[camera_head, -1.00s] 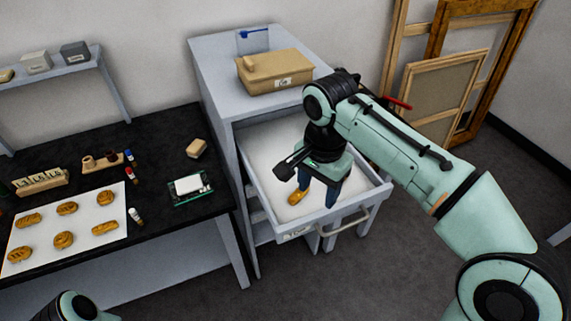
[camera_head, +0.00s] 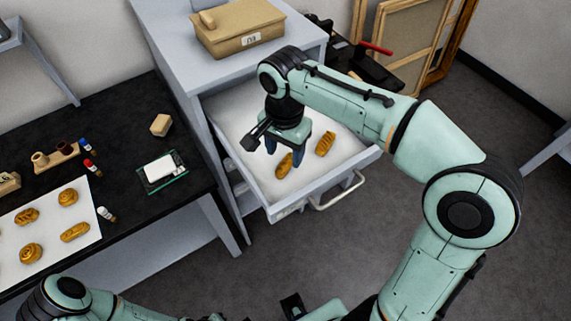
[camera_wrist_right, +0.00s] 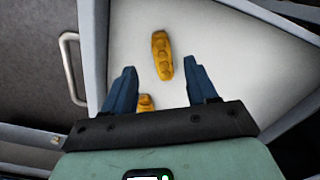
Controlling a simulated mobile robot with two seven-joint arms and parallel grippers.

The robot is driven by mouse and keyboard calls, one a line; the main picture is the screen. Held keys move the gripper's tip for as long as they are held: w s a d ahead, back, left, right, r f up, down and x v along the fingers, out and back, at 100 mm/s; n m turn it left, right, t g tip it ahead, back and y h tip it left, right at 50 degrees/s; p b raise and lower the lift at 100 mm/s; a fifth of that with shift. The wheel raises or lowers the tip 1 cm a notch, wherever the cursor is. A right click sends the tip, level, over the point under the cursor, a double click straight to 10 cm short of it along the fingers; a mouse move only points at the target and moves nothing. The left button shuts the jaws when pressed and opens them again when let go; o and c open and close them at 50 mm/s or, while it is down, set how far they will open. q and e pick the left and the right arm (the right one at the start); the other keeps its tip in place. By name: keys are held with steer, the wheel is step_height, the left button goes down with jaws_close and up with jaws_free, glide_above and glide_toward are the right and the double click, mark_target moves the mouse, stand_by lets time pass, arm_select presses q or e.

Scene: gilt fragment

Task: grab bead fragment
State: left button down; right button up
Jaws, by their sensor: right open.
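Two gilt fragments lie in the open, white-floored drawer (camera_head: 258,112). The left one (camera_head: 284,166) is below my right gripper (camera_head: 285,148); the other (camera_head: 325,143) lies to its right. In the right wrist view, a knobbly golden fragment (camera_wrist_right: 162,55) lies between and beyond the spread fingertips (camera_wrist_right: 160,66). A second fragment (camera_wrist_right: 146,102) is partly hidden by the gripper's palm. The right gripper is open and empty, pointing down. I cannot tell surely which fragment is the bead one. My left arm (camera_head: 70,290) shows at the bottom; its fingers do not.
The drawer walls and its front with a handle (camera_head: 340,192) surround the fragments. A tan box (camera_head: 240,38) stands on the cabinet. The black table (camera_head: 130,130) at left holds several more gilt pieces on white paper (camera_head: 50,225), small bottles and a scale (camera_head: 160,170).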

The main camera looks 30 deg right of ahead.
mark_target(283, 165)
step_height(283, 165, down, 5)
steer(key=shift+w+a+f+b, duration=0.1)
steer(key=shift+a+b, duration=0.05)
steer(key=shift+b, duration=0.15)
jaws_close()
